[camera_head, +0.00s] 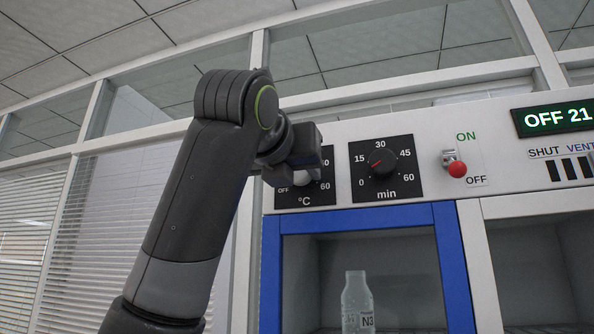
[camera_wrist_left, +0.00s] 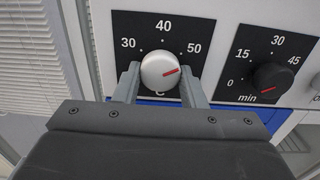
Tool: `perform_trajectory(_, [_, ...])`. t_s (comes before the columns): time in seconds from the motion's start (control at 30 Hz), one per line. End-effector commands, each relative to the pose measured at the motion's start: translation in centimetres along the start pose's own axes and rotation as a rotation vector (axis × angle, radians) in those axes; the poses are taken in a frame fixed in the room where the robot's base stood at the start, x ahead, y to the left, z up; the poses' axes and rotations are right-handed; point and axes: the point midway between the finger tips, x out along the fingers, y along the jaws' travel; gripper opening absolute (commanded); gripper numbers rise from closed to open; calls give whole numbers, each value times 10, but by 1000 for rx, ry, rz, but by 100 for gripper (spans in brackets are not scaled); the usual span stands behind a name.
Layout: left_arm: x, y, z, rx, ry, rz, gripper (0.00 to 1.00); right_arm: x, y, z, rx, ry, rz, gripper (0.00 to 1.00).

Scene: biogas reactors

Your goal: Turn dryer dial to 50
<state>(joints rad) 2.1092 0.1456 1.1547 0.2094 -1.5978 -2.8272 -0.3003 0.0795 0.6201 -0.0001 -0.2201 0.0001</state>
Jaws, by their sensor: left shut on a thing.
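The dryer's °C dial is a round silver knob (camera_wrist_left: 160,70) with a red pointer on a black square plate (camera_wrist_left: 145,28) marked 30, 40 and 50. In the left wrist view the pointer aims right and slightly up, a little below the direction of the 50. My left gripper (camera_wrist_left: 160,82) has one finger on each side of the knob and is shut on it. In the head view my left gripper (camera_head: 308,168) covers most of this dial; only OFF, 60 and °C show on its plate (camera_head: 312,197). My right gripper is not in view.
A black min dial (camera_head: 382,161) sits just right of the °C dial. Further right are a red-tipped ON/OFF switch (camera_head: 456,168) and a display (camera_head: 557,118) reading OFF 21. Below is a blue-framed door (camera_head: 357,217) with a bottle (camera_head: 357,301) marked N3 behind it.

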Motion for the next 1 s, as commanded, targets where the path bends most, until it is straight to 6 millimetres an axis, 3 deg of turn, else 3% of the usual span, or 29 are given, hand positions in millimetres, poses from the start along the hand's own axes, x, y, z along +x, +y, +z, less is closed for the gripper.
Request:
perform_trajectory(0.07, [2, -1, -5, 0, 14, -2, 14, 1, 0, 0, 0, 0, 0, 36])
perform_trajectory(0.1, [2, -1, -5, -1, 14, -2, 40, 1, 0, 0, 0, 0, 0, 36])
perform_trajectory(0.27, [2, 0, -3, -1, 10, -1, 59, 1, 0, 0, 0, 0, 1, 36])
perform_trajectory(0.67, [-10, 0, -2, -1, 1, 0, 59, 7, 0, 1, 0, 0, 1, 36])
perform_trajectory(0.77, [-26, 0, -4, -2, -1, 1, 59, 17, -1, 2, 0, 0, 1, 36])
perform_trajectory(1.0, [-85, 0, -5, 0, -1, 0, 59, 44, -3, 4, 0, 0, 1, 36])
